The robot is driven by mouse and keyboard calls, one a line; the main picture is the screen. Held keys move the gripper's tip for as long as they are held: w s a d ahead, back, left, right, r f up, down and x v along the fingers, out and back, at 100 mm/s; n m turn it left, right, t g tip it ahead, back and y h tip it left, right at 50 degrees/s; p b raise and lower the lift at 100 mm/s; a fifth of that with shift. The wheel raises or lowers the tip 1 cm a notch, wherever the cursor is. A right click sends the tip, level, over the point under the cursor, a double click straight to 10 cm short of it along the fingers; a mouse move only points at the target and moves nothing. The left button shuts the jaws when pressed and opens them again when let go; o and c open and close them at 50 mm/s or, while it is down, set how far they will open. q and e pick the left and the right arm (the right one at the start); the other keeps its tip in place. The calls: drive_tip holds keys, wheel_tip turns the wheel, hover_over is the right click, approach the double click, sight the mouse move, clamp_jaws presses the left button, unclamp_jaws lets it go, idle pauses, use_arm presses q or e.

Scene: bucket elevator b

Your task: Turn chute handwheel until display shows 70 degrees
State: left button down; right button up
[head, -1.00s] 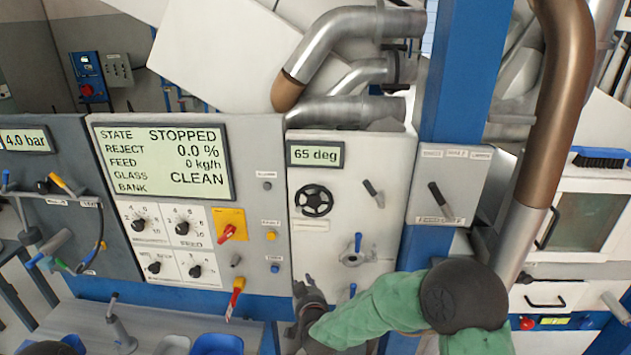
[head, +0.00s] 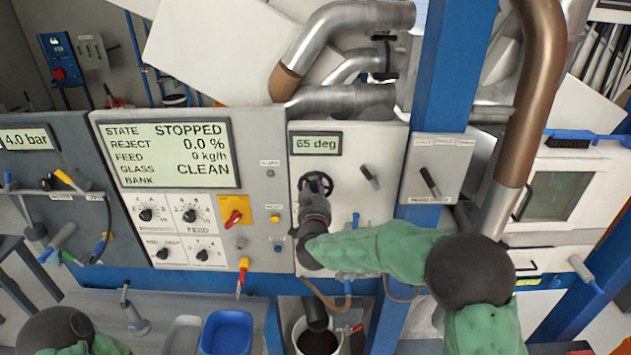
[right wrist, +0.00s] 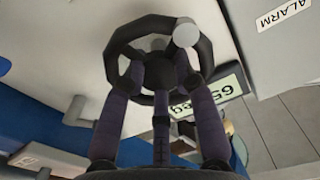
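The chute handwheel (head: 315,184) is a small dark wheel on the pale panel, below a display (head: 316,143) that reads 65 deg. My right gripper (head: 315,196) is in front of the handwheel and hides its lower part in the head view. In the right wrist view the handwheel (right wrist: 153,24) has a pale knob (right wrist: 186,33) on its rim at upper right. The right gripper's fingers (right wrist: 158,85) are spread, reaching to the wheel on both sides of its hub with gaps between them; contact is unclear. My left gripper is not in view.
A large display (head: 168,155) left of the chute panel reads STOPPED. A lever (head: 370,176) sits right of the handwheel, and a blue-handled valve (head: 355,219) below it. A blue post (head: 437,100) stands to the right. A bucket (head: 318,338) and blue tray (head: 226,332) are below.

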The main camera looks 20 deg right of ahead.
sight(315, 189)
drive_tip(key=shift+x, duration=1.5)
clamp_jaws()
